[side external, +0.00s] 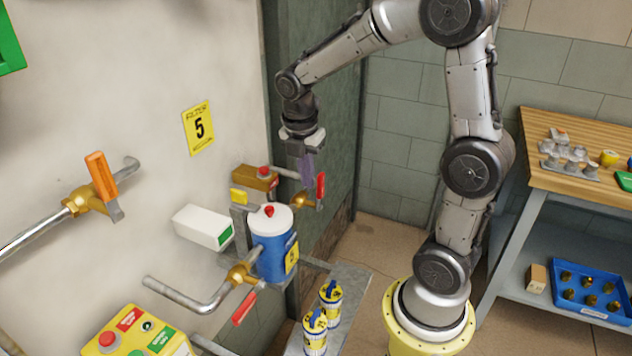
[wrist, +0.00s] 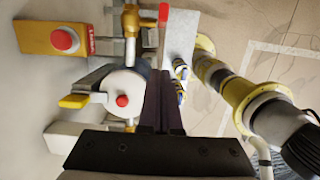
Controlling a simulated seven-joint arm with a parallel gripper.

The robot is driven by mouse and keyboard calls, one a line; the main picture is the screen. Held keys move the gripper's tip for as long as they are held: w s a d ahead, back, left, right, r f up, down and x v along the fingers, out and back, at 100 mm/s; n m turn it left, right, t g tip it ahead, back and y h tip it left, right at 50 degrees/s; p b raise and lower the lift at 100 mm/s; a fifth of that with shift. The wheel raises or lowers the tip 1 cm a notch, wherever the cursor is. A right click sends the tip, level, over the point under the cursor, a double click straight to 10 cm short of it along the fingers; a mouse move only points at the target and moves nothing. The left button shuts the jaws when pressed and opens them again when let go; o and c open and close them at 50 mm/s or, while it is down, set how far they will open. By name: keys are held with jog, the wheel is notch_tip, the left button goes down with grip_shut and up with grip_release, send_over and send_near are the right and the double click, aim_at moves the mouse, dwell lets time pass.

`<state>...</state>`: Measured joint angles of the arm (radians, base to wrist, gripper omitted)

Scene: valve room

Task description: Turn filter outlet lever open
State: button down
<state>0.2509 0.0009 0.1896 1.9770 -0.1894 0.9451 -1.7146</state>
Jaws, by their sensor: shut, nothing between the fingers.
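The filter is a blue canister (side external: 270,255) with a white lid and red knob; its lid also shows in the wrist view (wrist: 124,92). A far brass valve (side external: 301,200) carries a red lever (side external: 321,187) that hangs beside the pipe; a red lever tip shows at the top of the wrist view (wrist: 163,14). A near brass valve (side external: 241,273) carries another red lever (side external: 244,308), slanting down. No label tells me which is the outlet. My gripper (side external: 308,172) is shut and empty, pointing down close to the far lever; contact cannot be told.
An orange lever (side external: 101,177) sits on a wall pipe at left. A brown box with a red button (side external: 256,177) and a white box (side external: 203,227) are near the filter. Yellow-and-blue cartridges (side external: 330,302) stand on a shelf (side external: 350,290). A workbench (side external: 570,190) stands right.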

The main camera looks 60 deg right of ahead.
aim_at(320, 193)
jog(key=d+f, duration=0.4)
jog(key=shift+d+f, duration=0.25)
jog(key=shift+d, duration=0.1)
